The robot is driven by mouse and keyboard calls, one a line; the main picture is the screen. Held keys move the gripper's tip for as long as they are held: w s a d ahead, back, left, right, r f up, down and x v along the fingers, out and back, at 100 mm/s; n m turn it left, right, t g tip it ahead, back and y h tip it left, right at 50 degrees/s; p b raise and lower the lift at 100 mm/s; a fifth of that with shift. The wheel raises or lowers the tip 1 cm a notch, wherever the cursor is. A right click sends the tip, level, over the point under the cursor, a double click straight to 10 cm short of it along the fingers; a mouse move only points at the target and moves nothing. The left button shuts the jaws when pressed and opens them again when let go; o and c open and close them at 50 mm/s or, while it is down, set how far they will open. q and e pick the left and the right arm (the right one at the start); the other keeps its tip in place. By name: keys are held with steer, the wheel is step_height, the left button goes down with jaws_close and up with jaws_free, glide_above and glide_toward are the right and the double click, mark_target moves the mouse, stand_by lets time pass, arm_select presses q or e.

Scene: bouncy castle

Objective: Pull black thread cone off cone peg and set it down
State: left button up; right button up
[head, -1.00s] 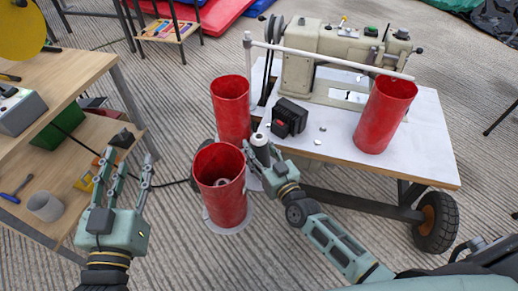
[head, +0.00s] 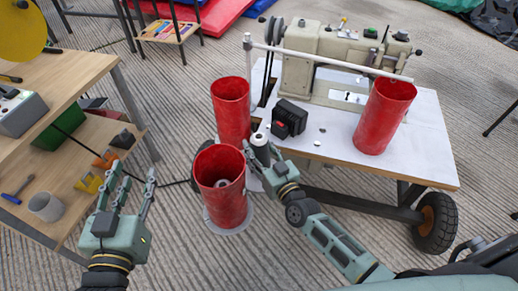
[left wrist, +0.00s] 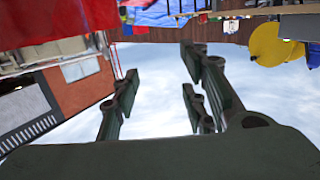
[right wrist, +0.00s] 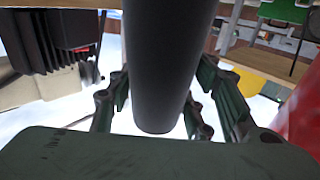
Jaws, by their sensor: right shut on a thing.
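The black thread cone (head: 263,154) stands upright with a pale top at the left edge of the white sewing table, between the red cylinders. My right gripper (head: 262,162) is shut on it. In the right wrist view the cone (right wrist: 165,60) is a dark, smooth cylinder between the fingers (right wrist: 160,105). The cone peg is hidden, so I cannot tell whether the cone is still on it. My left gripper (head: 128,177) is open and empty, left of the front red cylinder, in front of the wooden bench. Its spread fingers (left wrist: 165,85) show in the left wrist view.
Red cylinders stand close by: one in front (head: 220,190), one behind (head: 231,110), one on the table's right (head: 385,115). A white rail (head: 330,60) crosses above the table (head: 430,150). A sewing machine (head: 335,55) and black box (head: 289,117) are behind. Striped floor is open front left.

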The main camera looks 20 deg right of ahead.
mark_target(263, 145)
steer(key=shift+r, duration=0.3)
steer(key=shift+d+r+p, duration=0.1)
steer(key=shift+r+p, duration=0.25)
steer(key=shift+p, duration=0.2)
steer(key=shift+r+p, duration=0.35)
steer(key=shift+r, duration=0.2)
steer(key=shift+r+p, duration=0.3)
steer(key=shift+p, duration=0.25)
steer(key=shift+r+p, duration=0.55)
steer(key=shift+p, duration=0.05)
arm_select(q)
steer(key=s+a+f+g+y, duration=0.1)
steer(key=s+a+f+g, duration=0.2)
steer(key=s+f+g, duration=0.3)
steer(key=s+a+f+g+y, duration=0.2)
steer(key=s+f+g, duration=0.4)
steer(key=s+f, duration=0.3)
steer(key=shift+s+a+f+n+p, duration=0.35)
steer(key=shift+s+a, duration=0.1)
steer(key=shift+a, duration=0.25)
arm_select(e)
steer(key=shift+r, duration=0.35)
stand_by(3.0)
